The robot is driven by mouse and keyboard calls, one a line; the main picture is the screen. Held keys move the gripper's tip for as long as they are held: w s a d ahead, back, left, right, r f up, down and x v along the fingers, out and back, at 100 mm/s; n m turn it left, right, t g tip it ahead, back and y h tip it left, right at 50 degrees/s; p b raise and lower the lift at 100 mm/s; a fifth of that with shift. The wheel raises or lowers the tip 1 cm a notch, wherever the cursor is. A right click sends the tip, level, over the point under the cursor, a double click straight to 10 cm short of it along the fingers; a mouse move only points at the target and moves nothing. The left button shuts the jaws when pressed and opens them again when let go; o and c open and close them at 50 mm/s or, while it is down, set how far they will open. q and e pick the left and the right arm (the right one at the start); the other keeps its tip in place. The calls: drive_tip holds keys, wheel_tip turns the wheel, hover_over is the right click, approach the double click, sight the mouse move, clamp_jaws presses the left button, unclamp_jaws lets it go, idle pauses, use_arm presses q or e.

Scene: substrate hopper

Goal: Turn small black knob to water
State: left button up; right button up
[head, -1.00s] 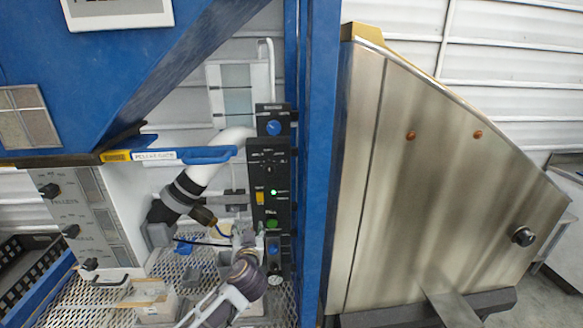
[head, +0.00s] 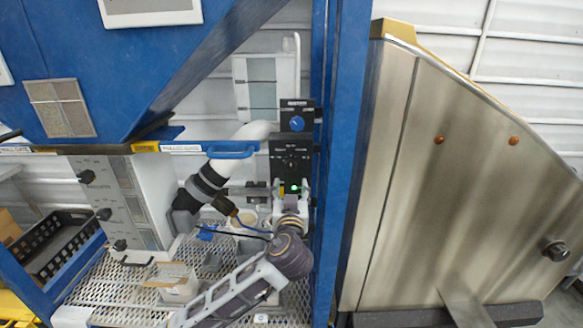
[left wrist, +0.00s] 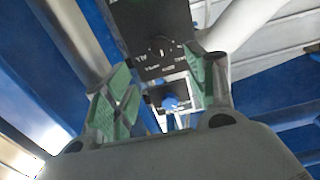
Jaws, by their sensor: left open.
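The small black knob (head: 291,162) sits on a dark control panel (head: 280,148) with white markings around it. In the left wrist view the knob (left wrist: 157,52) shows near the top, with printed words around it. My left gripper (head: 292,192) is in front of the panel's lower part, just below the knob in the picture. Its fingers are apart and hold nothing. In the left wrist view the green-padded fingers of the gripper (left wrist: 165,92) stand on either side of the panel's lower end. I see no contact with the knob. My right gripper is not in view.
A blue knob (head: 297,123) is on a box above the panel. A blue post (head: 342,150) stands close on the right, beside a large metal hopper (head: 450,190). A white pipe (head: 254,132) and a grey switch box (head: 118,200) are to the left.

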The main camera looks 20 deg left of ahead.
use_arm(q)
drive_tip(key=w, duration=0.1)
drive_tip(key=p, duration=0.2)
approach(291, 168)
drive_tip(key=w, duration=0.2)
drive_tip(key=x, duration=0.2)
drive_tip(key=p+x, duration=0.1)
drive_tip(key=x, duration=0.1)
drive_tip(key=shift+w+a+r, duration=0.15)
drive_tip(key=shift+a+r, duration=0.05)
drive_tip(key=shift+a, duration=0.2)
drive_tip(key=shift+p+x, duration=0.3)
drive_tip(key=shift+x, duration=1.7)
drive_tip(key=shift+f, duration=0.1)
drive_tip(key=c, duration=1)
drive_tip(key=shift+c, duration=0.2)
